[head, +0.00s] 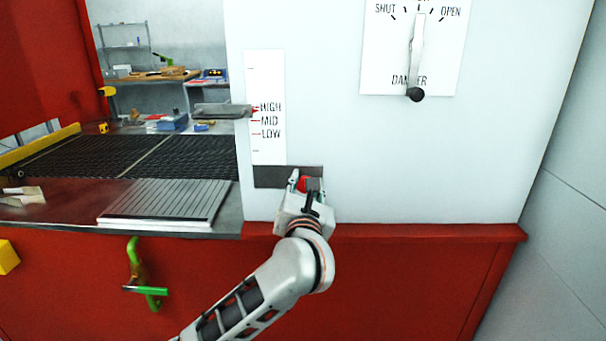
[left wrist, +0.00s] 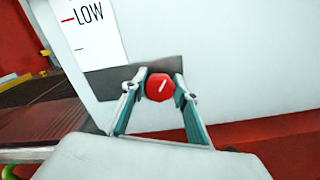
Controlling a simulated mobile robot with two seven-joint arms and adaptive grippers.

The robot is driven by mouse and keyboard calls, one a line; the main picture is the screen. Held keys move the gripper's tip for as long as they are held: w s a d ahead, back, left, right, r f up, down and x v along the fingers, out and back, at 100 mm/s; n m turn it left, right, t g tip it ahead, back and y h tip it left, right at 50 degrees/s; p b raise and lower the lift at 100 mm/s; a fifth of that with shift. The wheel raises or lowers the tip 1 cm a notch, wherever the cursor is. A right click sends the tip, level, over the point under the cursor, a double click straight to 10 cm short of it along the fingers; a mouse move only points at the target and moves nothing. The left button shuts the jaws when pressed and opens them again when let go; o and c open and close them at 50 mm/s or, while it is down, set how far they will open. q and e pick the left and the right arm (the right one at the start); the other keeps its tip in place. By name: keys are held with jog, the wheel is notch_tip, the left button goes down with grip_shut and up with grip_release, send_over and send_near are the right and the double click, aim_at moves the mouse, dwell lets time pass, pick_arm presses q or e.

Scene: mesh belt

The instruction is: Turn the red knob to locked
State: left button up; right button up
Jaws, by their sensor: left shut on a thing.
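The red knob (left wrist: 160,87) is mounted on a dark plate (left wrist: 110,84) on the white panel, below the HIGH, MID, LOW scale. Its face carries a white line, tilted from lower left to upper right in the left wrist view. My left gripper (left wrist: 159,80) is shut on the knob, one finger on each side. In the head view, the left gripper (head: 305,180) covers much of the knob, and only a red patch (head: 303,183) shows. Any lock markings on the plate cannot be read. My right gripper is in neither view.
A damper dial plate (head: 384,60) with a dark-tipped lever (head: 415,60) is above right. The scale strip (head: 266,75) is just above the knob. A mesh belt (head: 110,155) and a ridged metal plate (head: 168,202) lie left. A green-handled tool (head: 134,262) hangs on the red front.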

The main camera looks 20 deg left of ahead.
pick_arm(q)
jog(key=m+p, duration=0.1)
jog(key=p, duration=0.1)
jog(key=m+p, duration=0.2)
jog(key=shift+r, duration=0.35)
jog(key=m+p, duration=0.2)
jog(key=p, duration=0.1)
jog(key=m+p, duration=0.1)
jog(key=shift+d+f+m+p, duration=0.1)
jog(key=shift+f+m+p, duration=0.15)
jog(key=shift+m+p, duration=0.1)
jog(key=shift+f+m+p, duration=0.1)
jog(key=shift+m+p, duration=0.2)
jog(key=shift+m, duration=0.05)
jog(key=shift+f+m+p, duration=0.1)
jog(key=shift+m+p, duration=0.25)
jog(key=shift+m, duration=1.45)
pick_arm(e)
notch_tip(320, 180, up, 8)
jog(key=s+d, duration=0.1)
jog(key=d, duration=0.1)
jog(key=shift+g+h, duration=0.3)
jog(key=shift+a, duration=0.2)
